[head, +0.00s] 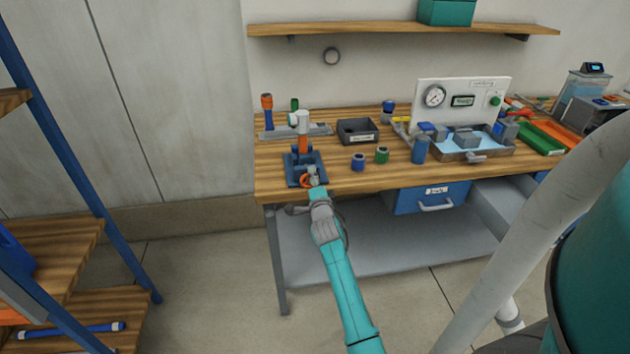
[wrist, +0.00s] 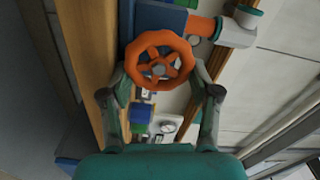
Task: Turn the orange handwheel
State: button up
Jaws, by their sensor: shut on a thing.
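The orange handwheel (wrist: 160,60) is round with several spokes and fills the upper middle of the wrist view. In the head view a small part of the handwheel (head: 305,181) shows at the front of the blue valve stand (head: 291,168), by the bench's front edge. My gripper (wrist: 160,72) has one finger on each side of the handwheel's rim and is shut on it. In the head view my gripper (head: 313,178) hides part of the wheel. An orange and white pipe (head: 303,130) rises upright from the stand.
A dark open bin (head: 358,131), a blue cap (head: 358,161) and a green cap (head: 382,155) stand right of the stand. A blue cylinder (head: 420,149) and a grey basin (head: 446,156) are further right. The floor in front of the bench is clear.

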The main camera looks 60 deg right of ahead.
jog(key=shift+w+a+f, duration=0.25)
jog(key=shift+w+a, duration=0.2)
jog(key=o, duration=1.1)
jog(key=shift+o, duration=0.3)
jog(key=shift+f, duration=0.1)
jog(key=s+v, duration=0.1)
jog(key=v, duration=1.1)
jog(key=shift+d+r, duration=0.3)
jog(key=shift+r, duration=0.15)
jog(key=v, duration=1.2)
